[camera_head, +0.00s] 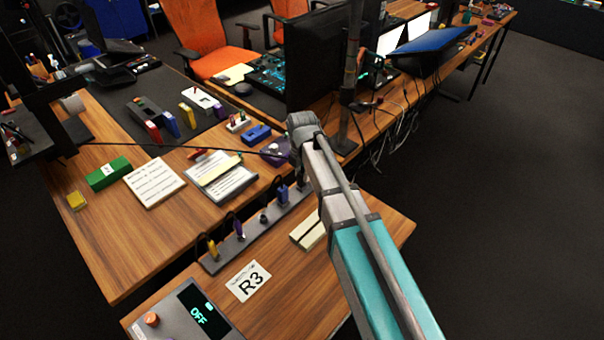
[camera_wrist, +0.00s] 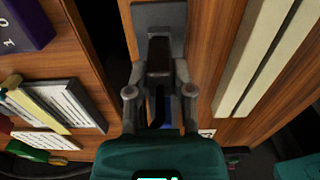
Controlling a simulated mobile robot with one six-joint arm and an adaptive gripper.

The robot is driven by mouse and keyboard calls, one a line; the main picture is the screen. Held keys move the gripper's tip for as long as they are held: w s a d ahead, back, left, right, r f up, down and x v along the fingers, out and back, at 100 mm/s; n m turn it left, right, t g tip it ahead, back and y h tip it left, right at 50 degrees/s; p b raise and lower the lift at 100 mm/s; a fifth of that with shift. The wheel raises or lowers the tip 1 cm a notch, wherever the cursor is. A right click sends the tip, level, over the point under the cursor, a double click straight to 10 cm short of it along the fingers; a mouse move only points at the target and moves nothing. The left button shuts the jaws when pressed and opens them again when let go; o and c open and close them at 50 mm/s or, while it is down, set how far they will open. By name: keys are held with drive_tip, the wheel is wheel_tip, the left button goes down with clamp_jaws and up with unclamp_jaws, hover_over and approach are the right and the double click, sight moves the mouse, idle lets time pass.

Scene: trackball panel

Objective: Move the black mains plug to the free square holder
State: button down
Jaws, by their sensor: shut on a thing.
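In the wrist view my gripper (camera_wrist: 159,76) is shut on the black mains plug (camera_wrist: 158,55), which sits between the fingers over the end of the grey holder strip (camera_wrist: 172,16). Whether the plug is seated in the strip or just above it, I cannot tell. In the head view the same strip (camera_head: 224,257) lies on the near table, with a yellow plug (camera_head: 212,247), a purple plug (camera_head: 238,230), a small dark piece (camera_head: 263,216) and a blue plug (camera_head: 283,193) along it. My arm hides the gripper and black plug there. I cannot make out a free square holder.
A cream bar (camera_head: 308,231) lies right of the strip. An R3 label (camera_head: 248,281) and a panel reading OFF (camera_head: 190,318) are in front. Paper sheets (camera_head: 226,181) and a green block (camera_head: 109,174) lie on the far table, across a gap.

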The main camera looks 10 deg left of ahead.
drive_tip(key=shift+c, duration=2.1)
unclamp_jaws()
drive_tip(key=shift+f, duration=0.1)
drive_tip(key=shift+r, duration=0.2)
wheel_tip(320, 180, up, 8)
drive_tip(key=p, duration=0.8)
drive_tip(key=shift+r, duration=0.1)
drive_tip(key=shift+d, duration=0.1)
drive_tip(key=s+d+m, duration=0.3)
drive_tip(key=d+m, duration=0.7)
drive_tip(key=s+d+m, duration=0.4)
drive_tip(key=d+m, duration=0.6)
drive_tip(key=d, duration=0.1)
drive_tip(key=s+d+m+p, duration=0.1)
drive_tip(key=s+d+m, duration=0.3)
drive_tip(key=d+m, duration=0.5)
drive_tip(key=shift+d+r+m, duration=0.35)
drive_tip(key=shift+d+m, duration=0.05)
drive_tip(key=shift+d, duration=0.5)
